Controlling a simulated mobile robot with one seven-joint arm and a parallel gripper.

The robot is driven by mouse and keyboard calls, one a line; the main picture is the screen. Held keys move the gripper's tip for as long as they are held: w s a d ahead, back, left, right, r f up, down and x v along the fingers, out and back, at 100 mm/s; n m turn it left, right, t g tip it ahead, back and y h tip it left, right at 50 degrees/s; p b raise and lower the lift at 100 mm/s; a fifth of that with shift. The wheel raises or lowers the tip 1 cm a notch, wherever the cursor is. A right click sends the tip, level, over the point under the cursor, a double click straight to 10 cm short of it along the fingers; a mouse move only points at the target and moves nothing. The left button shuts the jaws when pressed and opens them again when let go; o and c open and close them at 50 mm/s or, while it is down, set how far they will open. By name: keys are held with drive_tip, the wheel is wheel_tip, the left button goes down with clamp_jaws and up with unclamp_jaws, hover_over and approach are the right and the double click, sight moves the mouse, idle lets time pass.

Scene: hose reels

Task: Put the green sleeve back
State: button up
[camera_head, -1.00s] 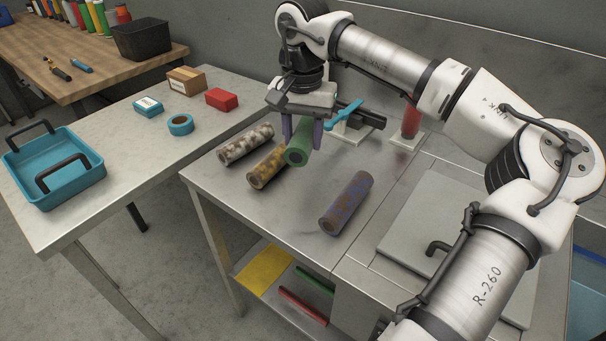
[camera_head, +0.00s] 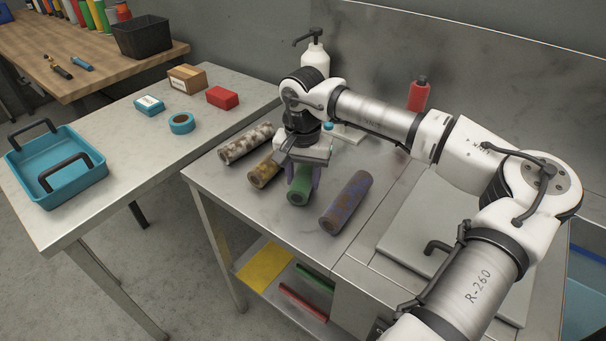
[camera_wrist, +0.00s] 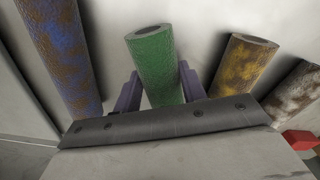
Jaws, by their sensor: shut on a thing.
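The green sleeve (camera_head: 299,191) is a short hollow cylinder near the steel table top, between the yellow-brown sleeve and the blue-brown sleeve. My gripper (camera_head: 301,180) is shut on it from above, with one purple finger on each side. I cannot tell whether the green sleeve touches the table.
A white-and-brown sleeve (camera_head: 246,143) lies farther left. A white pump bottle (camera_head: 315,58) and a red bottle (camera_head: 418,95) stand at the back. The side table holds a blue tray (camera_head: 75,190), a tape roll (camera_head: 182,123) and a red block (camera_head: 222,97). The table's front is clear.

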sight(303, 174)
drive_tip(key=shift+f, duration=0.15)
drive_tip(key=o, duration=1)
wheel_tip(303, 174, up, 12)
drive_tip(key=shift+r+b, duration=0.2)
drive_tip(key=shift+b, duration=0.35)
